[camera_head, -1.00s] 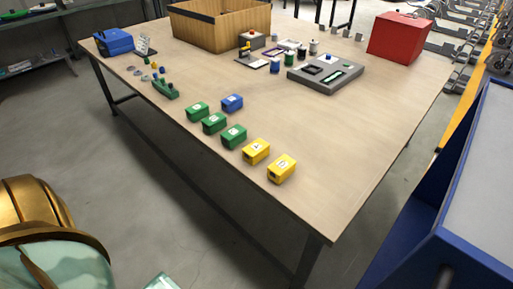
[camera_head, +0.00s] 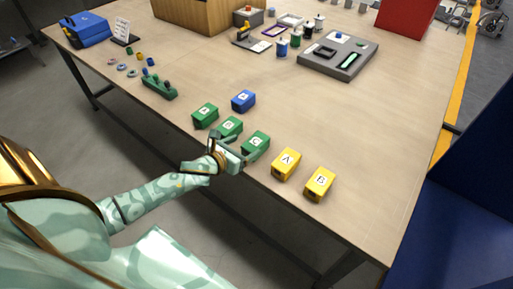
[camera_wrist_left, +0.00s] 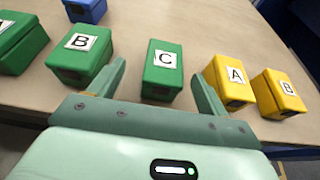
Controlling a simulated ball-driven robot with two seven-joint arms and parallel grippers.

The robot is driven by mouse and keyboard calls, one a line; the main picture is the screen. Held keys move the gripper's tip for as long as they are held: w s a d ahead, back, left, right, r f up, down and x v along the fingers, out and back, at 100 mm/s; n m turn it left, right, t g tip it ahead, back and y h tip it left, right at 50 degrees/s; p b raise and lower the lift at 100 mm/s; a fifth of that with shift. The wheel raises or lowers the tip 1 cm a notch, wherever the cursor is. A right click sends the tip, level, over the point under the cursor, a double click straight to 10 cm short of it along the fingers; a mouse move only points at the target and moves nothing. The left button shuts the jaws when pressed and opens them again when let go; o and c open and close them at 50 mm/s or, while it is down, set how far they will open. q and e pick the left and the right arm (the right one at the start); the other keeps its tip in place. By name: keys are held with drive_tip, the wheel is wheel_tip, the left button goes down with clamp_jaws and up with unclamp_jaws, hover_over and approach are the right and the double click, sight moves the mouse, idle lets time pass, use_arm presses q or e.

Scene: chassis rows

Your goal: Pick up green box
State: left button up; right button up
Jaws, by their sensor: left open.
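Several lettered boxes stand on the wooden table. Green box C (camera_head: 256,143) stands near the front edge, and in the left wrist view (camera_wrist_left: 163,74) it sits ahead, between my open fingers. Green box B (camera_head: 230,126) is to its left; it also shows in the left wrist view (camera_wrist_left: 80,52). Another green box (camera_head: 205,115) is farther left, partly cut off in the left wrist view (camera_wrist_left: 20,42). My left gripper (camera_head: 235,153) is open and empty, close to box C on its near side. My right gripper is not in view.
Yellow box A (camera_head: 286,164) and yellow box B (camera_head: 319,184) stand right of box C. A blue box (camera_head: 243,100) is behind the green ones. A green peg block (camera_head: 160,87) lies left. A grey tray (camera_head: 330,66) is farther back. The table's right middle is clear.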

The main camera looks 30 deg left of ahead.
sight(254, 143)
use_arm(q)
drive_tip(key=shift+x, duration=0.75)
drive_tip(key=x, duration=0.1)
drive_tip(key=b+x, duration=0.1)
drive_tip(key=x, duration=0.1)
drive_tip(key=d+b+x, duration=0.1)
drive_tip(key=shift+w+f, duration=0.25)
drive_tip(key=shift+f, duration=0.1)
drive_tip(key=shift+w+a, duration=0.1)
drive_tip(key=shift+r, duration=0.1)
drive_tip(key=c, duration=1.3)
drive_tip(key=shift+o, duration=0.2)
drive_tip(key=shift+r, duration=0.1)
